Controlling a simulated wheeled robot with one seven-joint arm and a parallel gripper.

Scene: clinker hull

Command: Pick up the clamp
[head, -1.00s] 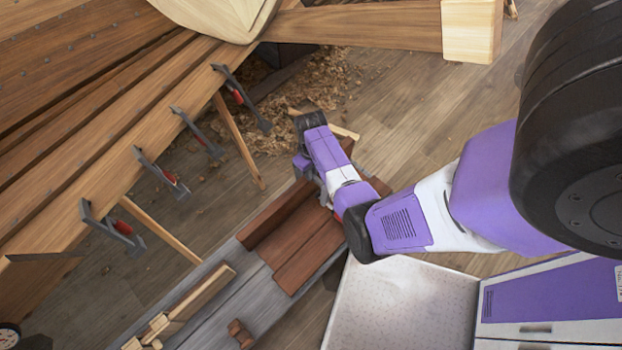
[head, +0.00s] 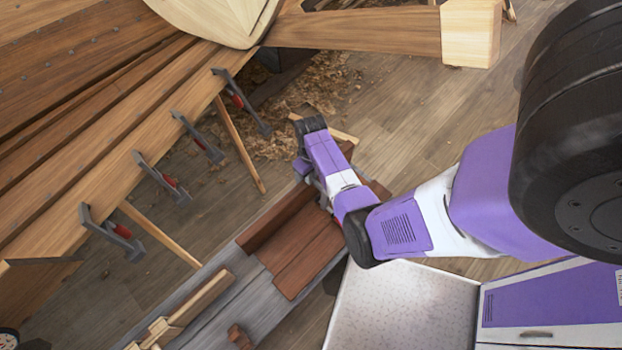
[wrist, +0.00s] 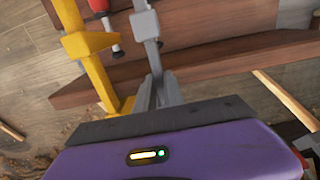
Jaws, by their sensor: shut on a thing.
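My gripper (wrist: 158,92) is shut on a grey clamp (wrist: 146,25), whose bar stretches away from the fingers in the wrist view. A yellow clamp (wrist: 85,45) is close beside it on the left, and a red handle (wrist: 103,12) shows near its top. Both show in front of red-brown boards (wrist: 200,65). I cannot tell whether the grey clamp touches the boards. In the head view my arm hides the fingers and both clamps.
Several dark clamps with red grips (head: 118,232) hang along the hull's plank edge at the left. A grey bench (head: 205,320) bears red-brown boards (head: 310,260) and wooden tools (head: 190,305). A white-topped unit (head: 400,305) stands close on the right. Floor at the upper right is clear.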

